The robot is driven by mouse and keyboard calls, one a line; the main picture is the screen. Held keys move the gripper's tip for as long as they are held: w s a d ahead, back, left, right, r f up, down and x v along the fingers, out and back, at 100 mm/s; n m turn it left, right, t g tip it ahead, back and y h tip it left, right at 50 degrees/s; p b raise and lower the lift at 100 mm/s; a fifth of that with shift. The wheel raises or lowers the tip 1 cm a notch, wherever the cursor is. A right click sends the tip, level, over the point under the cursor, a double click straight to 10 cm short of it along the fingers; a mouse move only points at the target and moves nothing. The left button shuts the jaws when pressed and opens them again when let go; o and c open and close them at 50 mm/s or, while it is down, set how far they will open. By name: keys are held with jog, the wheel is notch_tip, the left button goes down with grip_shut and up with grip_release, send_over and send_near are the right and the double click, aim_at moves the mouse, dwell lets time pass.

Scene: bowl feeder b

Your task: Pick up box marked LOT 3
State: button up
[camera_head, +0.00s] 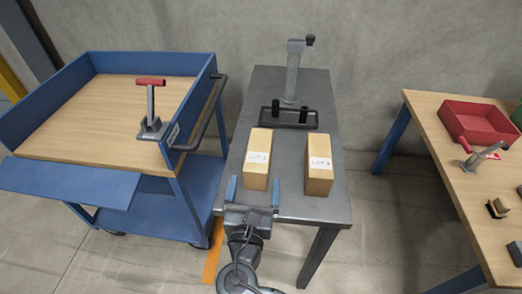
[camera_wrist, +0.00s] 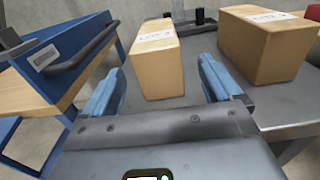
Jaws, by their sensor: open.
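Two tan boxes stand on the dark metal table (camera_head: 292,211), each with a white label on top. The left box (camera_head: 256,178) and the right box (camera_head: 319,184) both carry a label beginning LOT. The digits are too small to read surely, so I cannot tell which is LOT 3. My gripper (camera_head: 253,192) is open and empty at the table's front edge, in line with the left box. In the wrist view the left box (camera_wrist: 158,72) stands ahead between the two blue fingers, and the right box (camera_wrist: 262,50) stands to the right, outside them.
A black fixture (camera_head: 289,118) and a grey post (camera_head: 293,70) stand behind the boxes. A blue cart (camera_head: 95,184) with a red-handled clamp (camera_head: 151,110) is close on the left. A wooden table (camera_head: 440,150) with a red tray (camera_head: 478,121) stands at right. A gap separates the boxes.

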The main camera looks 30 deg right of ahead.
aim_at(258, 160)
jog(key=shift+r+x, duration=0.1)
jog(key=shift+x, duration=1.9)
jog(key=shift+r+x, duration=0.15)
jog(key=shift+x, duration=1.8)
jog(key=shift+w+a, duration=0.1)
jog(key=c, duration=1.4)
